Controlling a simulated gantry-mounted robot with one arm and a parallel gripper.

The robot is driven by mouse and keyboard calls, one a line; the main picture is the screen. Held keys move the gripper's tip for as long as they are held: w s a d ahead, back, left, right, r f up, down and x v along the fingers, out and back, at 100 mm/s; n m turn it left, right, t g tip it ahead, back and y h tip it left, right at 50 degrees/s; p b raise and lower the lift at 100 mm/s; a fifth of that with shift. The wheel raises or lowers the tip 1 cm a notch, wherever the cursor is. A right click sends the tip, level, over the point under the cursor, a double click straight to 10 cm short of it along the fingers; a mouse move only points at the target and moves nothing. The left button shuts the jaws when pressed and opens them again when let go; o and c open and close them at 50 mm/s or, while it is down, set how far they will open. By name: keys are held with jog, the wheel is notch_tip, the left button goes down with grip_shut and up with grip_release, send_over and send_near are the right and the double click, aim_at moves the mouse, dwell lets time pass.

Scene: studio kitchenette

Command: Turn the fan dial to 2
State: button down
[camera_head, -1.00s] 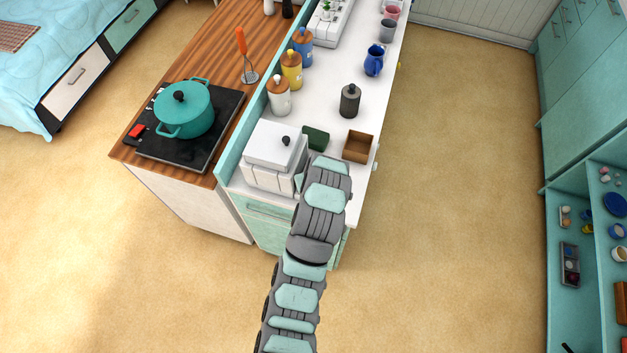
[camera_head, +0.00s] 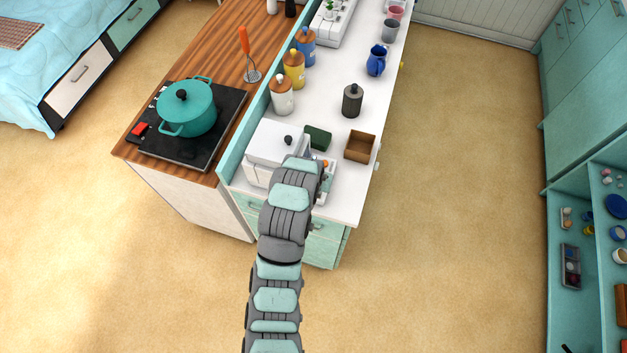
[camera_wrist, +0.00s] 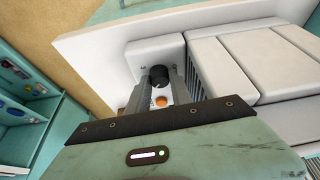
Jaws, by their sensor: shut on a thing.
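The fan dial (camera_wrist: 158,77) is a round black knob on a small white panel (camera_wrist: 150,52), seen in the wrist view. My gripper (camera_wrist: 160,83) has one grey finger on each side of the knob and is shut on it. An orange round part (camera_wrist: 160,102) shows between the fingers, nearer the wrist. The knob's pointer and any numbers cannot be read. In the head view my arm hides the dial and most of the gripper, at the near end of the white counter (camera_head: 345,203).
A dark green block (camera_head: 318,138), an open brown box (camera_head: 360,147) and a dark grey canister (camera_head: 352,100) stand beyond. The counter's right front is clear.

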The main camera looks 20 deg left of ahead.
jog(key=shift+f, duration=0.1)
jog(key=c, duration=1.2)
grip_release()
jog(key=shift+o, duration=0.2)
jog(key=p+v, duration=0.4)
jog(key=v, duration=0.7)
jog(key=shift+w, duration=0.1)
